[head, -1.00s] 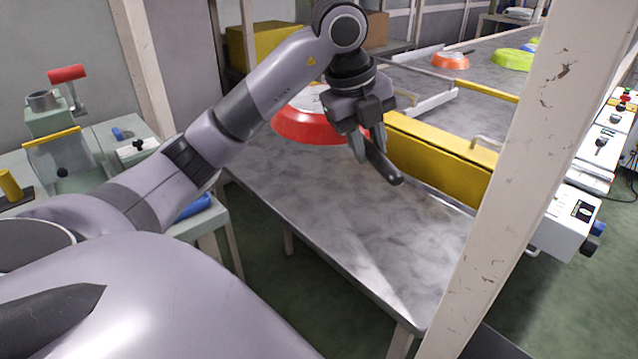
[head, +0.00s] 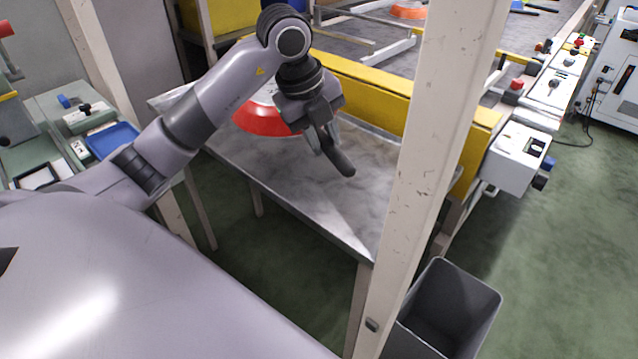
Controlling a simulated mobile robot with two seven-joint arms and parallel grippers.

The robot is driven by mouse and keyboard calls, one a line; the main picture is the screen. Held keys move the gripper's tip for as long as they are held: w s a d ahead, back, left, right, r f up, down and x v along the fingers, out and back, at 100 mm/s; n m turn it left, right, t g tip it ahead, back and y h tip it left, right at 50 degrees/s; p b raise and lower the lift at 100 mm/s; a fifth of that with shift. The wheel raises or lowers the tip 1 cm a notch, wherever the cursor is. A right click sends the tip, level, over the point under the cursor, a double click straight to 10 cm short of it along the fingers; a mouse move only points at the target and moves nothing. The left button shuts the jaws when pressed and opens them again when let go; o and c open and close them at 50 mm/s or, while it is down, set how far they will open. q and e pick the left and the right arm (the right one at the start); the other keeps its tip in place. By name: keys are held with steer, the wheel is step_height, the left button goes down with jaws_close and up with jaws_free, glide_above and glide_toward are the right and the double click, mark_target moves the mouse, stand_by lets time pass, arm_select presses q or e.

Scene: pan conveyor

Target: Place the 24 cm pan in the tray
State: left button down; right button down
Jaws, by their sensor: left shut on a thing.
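A red pan (head: 266,121) with a pale inside and a dark handle (head: 340,162) is at the far left part of the metal table (head: 290,185). My left gripper (head: 322,140) is shut on the pan's handle, from above. The gripper and wrist hide where handle and pan join. I cannot tell whether the pan touches the table or hangs just above it. No size mark is readable on it. A blue tray (head: 113,140) lies on the bench at left, partly behind my left arm. My right gripper is not in view.
A pale upright post (head: 430,140) stands right of the table. A yellow barrier (head: 375,92) runs along its back, with the conveyor and an orange pan (head: 408,12) beyond. A grey bin (head: 450,310) stands on the floor at lower right. The table's front is clear.

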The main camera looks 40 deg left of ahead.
arm_select(q)
step_height(320, 180, down, 11)
steer(key=shift+f+b, duration=0.1)
steer(key=shift+b, duration=0.6)
steer(key=shift+w, duration=0.1)
steer(key=c, duration=0.9)
jaws_free()
steer(key=shift+f, duration=0.1)
steer(key=shift+c, duration=0.2)
steer(key=shift+o, duration=0.3)
steer(key=shift+r, duration=0.5)
steer(key=p+v, duration=0.1)
steer(key=v, duration=1)
steer(key=shift+s+p, duration=0.25)
steer(key=shift+p, duration=0.05)
